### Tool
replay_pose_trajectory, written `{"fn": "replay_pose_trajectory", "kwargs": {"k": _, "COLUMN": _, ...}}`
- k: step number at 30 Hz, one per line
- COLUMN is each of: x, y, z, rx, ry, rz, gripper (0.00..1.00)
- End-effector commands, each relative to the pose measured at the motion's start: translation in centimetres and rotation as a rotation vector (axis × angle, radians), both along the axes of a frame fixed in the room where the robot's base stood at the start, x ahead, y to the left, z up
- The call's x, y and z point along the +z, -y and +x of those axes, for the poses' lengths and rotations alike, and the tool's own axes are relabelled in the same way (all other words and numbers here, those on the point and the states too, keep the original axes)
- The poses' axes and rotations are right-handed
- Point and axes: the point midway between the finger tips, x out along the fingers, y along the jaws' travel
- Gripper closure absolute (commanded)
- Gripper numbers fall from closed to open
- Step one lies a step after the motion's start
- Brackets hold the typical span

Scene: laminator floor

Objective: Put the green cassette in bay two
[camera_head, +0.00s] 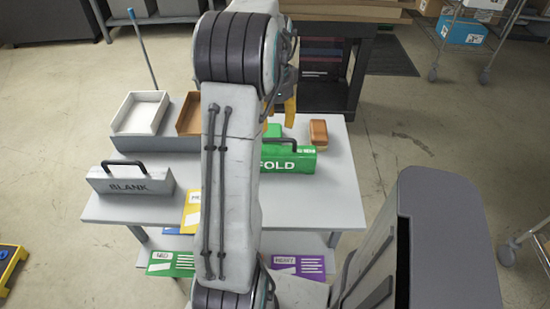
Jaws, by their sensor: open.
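A green cassette (300,162) with a dark handle and the letters "FOLD" stands on the grey table (335,195), right of my arm. My arm hides its left part. My gripper (284,108), with orange fingers, is above and behind the cassette in the picture, partly hidden by my arm. It is open, and I see nothing held in it. A grey cassette (130,184) marked "BLANK" stands at the table's left front. A grey holder (150,144) at the back left bears a white tray (129,127) and a brown tray (184,127). I cannot tell which place is bay two.
A brown block (318,132) lies behind the green cassette. Coloured cards, one green (170,263) and one purple (298,265), lie on a lower shelf. A dark bench (330,85) stands behind the table. The table's right side is clear.

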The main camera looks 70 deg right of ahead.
Motion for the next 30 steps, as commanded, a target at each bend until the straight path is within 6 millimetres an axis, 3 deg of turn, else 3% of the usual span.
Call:
{"fn": "replay_pose_trajectory", "kwargs": {"k": 9, "x": -0.2, "y": -0.4, "z": 0.0, "rx": -0.253, "ry": 0.000, "rz": 0.018, "gripper": 0.49}}
{"fn": "replay_pose_trajectory", "kwargs": {"k": 20, "x": -2.8, "y": -0.4, "z": -0.1, "rx": -0.272, "ry": 0.000, "rz": 0.018, "gripper": 0.49}}
{"fn": "replay_pose_trajectory", "kwargs": {"k": 30, "x": -6.6, "y": -0.5, "z": -0.3, "rx": -0.271, "ry": -0.001, "rz": 0.019, "gripper": 0.49}}
